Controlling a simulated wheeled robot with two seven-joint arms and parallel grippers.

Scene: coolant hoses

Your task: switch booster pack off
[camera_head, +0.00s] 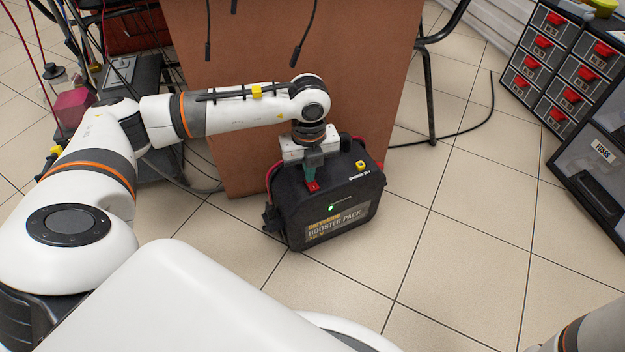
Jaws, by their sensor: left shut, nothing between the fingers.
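The booster pack (342,217) is a black box standing on the tiled floor, with a label on its front. A small green light (331,208) is lit on it. A red switch (313,186) sits on its top edge, and a yellow knob (361,165) sits at the top right. My left gripper (311,178) points down at the top of the pack, its fingers shut and empty, right at the red switch. I cannot tell whether the fingertips touch the switch. Part of the pack's top is hidden behind the gripper. My right gripper is out of view.
A brown panel (290,60) stands directly behind the pack, with black cables hanging over it. A drawer cabinet with red handles (570,95) and a black case (600,165) stand at the right. The floor right of the pack is clear.

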